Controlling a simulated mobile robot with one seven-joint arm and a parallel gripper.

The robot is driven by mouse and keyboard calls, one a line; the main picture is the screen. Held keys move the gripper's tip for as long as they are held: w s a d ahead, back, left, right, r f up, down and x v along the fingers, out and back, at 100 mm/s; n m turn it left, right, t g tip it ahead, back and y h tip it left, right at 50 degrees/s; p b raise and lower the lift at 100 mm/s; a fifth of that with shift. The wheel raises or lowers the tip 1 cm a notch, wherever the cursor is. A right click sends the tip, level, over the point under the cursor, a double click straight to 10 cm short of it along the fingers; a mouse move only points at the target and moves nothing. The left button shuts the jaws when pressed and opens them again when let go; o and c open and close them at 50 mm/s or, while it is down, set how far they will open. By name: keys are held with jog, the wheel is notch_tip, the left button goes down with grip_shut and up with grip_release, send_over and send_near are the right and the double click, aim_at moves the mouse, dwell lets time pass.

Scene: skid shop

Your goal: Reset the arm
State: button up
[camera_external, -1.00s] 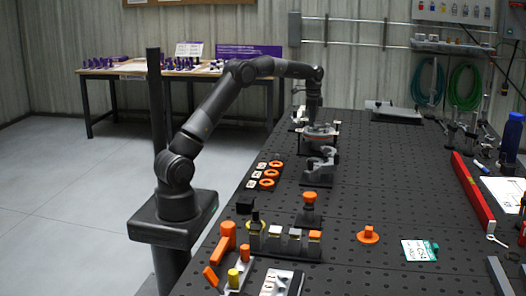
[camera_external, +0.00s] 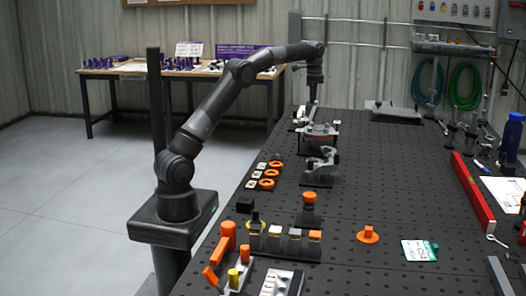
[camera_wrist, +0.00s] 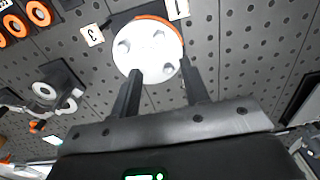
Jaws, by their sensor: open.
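My arm reaches from its base out over the dark perforated table (camera_external: 365,200). My gripper (camera_external: 313,100) points down above the far part of the table, over a round fixture (camera_external: 320,131) with an orange edge. In the wrist view my gripper (camera_wrist: 160,78) shows two dark fingers spread apart. The fixture's pale round disc (camera_wrist: 147,52) shows beyond them, with nothing visibly held between them. Tags marked 3 and 1 sit beside the disc.
A grey clamp-like fixture (camera_external: 320,165) stands nearer on the table, with orange rings (camera_external: 268,175) to its left. Orange and yellow parts stand at the front. A red bar (camera_external: 472,192) lies at the right. The table's middle right is mostly clear.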

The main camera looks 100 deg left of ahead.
jog(key=w+d+r+t, duration=0.1)
jog(key=d+r, duration=0.2)
jog(key=d, duration=0.9)
jog(key=d+r+t+y, duration=0.1)
jog(key=d+r, duration=0.2)
jog(key=d, duration=0.8)
jog(key=w+d+r, duration=0.1)
jog(key=d+r, duration=0.2)
jog(key=d, duration=0.9)
jog(key=s+d+f+t, duration=0.1)
jog(key=s+d+f, duration=0.2)
jog(key=s+d, duration=0.3)
jog(key=s+d+f+t, duration=0.1)
jog(key=s+d+f, duration=0.3)
jog(key=s+d, duration=0.3)
jog(key=s+d+f+t+h, duration=0.1)
jog(key=s+d+f, duration=0.3)
jog(key=s+d, duration=0.2)
jog(key=d, duration=0.2)
jog(key=shift+s+d+t, duration=0.25)
jog(key=shift+d+t, duration=0.05)
